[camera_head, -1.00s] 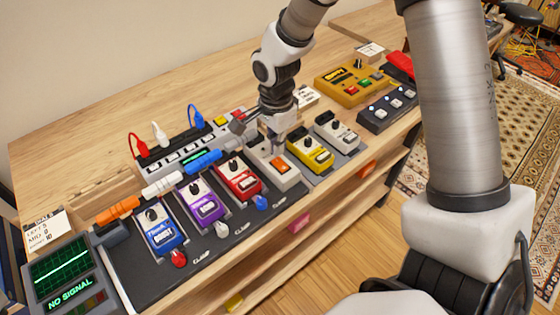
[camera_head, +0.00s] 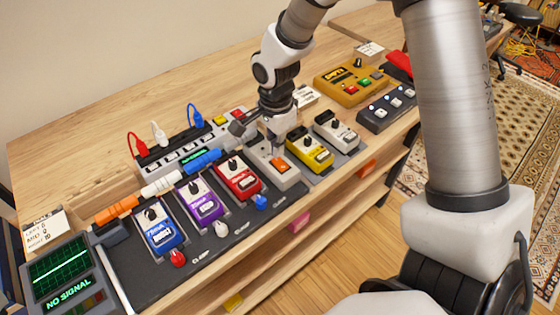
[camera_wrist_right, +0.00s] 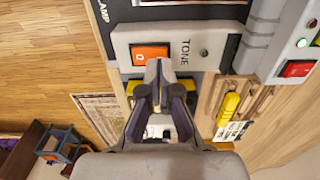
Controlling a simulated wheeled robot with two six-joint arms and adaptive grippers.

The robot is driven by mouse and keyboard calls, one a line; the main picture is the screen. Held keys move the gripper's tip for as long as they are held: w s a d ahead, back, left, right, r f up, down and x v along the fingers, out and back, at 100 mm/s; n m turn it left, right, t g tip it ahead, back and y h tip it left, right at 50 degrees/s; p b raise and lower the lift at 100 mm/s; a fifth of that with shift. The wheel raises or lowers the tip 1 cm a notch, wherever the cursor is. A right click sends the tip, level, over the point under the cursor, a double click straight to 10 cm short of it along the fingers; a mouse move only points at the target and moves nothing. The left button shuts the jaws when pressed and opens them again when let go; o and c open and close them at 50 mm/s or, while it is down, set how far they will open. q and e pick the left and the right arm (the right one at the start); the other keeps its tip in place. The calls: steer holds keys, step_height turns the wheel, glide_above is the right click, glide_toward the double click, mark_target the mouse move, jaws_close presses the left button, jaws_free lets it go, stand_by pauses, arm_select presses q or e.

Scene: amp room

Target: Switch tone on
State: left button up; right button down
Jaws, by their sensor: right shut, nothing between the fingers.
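The tone box (camera_head: 287,178) is a pale grey unit with an orange rocker switch, standing in the pedal row between the red and yellow pedals. In the head view the right gripper (camera_head: 277,141) is over the box's back part. My left gripper is not in view.
Blue (camera_head: 161,236), purple (camera_head: 205,207) and red (camera_head: 239,182) pedals stand left of the box. Yellow (camera_head: 311,152) and white (camera_head: 337,131) pedals stand right. A power strip with cables (camera_head: 172,160) lies behind. A monitor (camera_head: 62,275) reads NO SIGNAL.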

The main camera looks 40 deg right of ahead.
mark_target(277, 160)
steer(key=shift+f+b, duration=0.8)
steer(key=shift+f, duration=0.35)
stand_by(0.8)
step_height(277, 160, up, 7)
steer(key=p, duration=0.6)
steer(key=shift+r, duration=0.1)
stand_by(0.4)
